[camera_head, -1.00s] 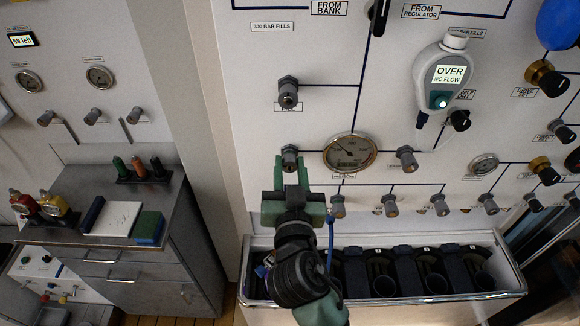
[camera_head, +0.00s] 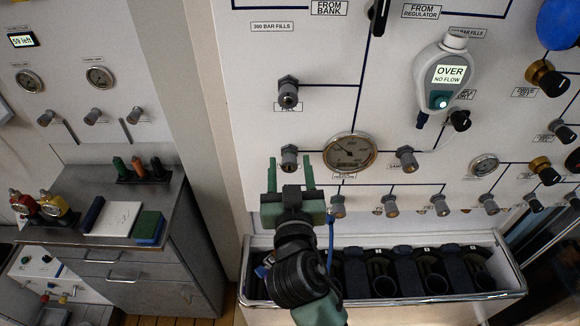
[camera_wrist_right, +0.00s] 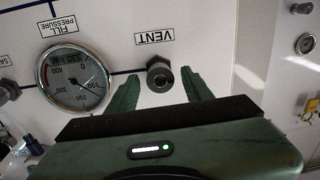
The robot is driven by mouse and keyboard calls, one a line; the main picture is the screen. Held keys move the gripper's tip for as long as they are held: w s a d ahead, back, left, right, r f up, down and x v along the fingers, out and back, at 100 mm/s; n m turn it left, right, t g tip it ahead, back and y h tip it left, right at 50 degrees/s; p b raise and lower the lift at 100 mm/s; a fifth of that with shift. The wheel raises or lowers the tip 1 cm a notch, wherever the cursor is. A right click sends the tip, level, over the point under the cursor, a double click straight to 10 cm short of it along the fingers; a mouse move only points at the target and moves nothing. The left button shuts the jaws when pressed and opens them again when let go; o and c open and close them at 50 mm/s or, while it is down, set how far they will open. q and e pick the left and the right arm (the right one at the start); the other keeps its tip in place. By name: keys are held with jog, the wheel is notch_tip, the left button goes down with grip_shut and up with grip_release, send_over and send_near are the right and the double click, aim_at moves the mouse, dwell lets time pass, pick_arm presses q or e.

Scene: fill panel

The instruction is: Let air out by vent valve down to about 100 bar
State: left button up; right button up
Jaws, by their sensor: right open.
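The vent valve is a dark grey knob (camera_wrist_right: 159,75) under an upside-down VENT label (camera_wrist_right: 154,36) in the right wrist view; in the head view the knob (camera_head: 289,156) sits left of the gauge. My right gripper (camera_head: 290,172) is open, its green fingers spread either side of the knob without gripping it. The right gripper (camera_wrist_right: 161,88) also shows in the wrist view. The fill pressure gauge (camera_wrist_right: 77,78) appears upside down there; its needle points to the lower right, seemingly between 100 and 200. The gauge (camera_head: 350,153) also shows in the head view. My left gripper is not in view.
A hand-held meter (camera_head: 444,76) on the panel reads OVER, NO FLOW. Other knobs, such as the one above (camera_head: 288,93) and one right of the gauge (camera_head: 406,157), stick out nearby. A trough of dark cylinder slots (camera_head: 500,293) lies below. A metal cabinet (camera_head: 150,262) stands left.

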jog(key=shift+s+f, duration=0.15)
jog(key=shift+s, duration=0.25)
jog(key=s+b, duration=0.3)
jog(key=s, duration=0.4)
jog(key=shift+d+r+b, duration=0.2)
jog(key=shift+b, duration=0.1)
dwell(6.6)
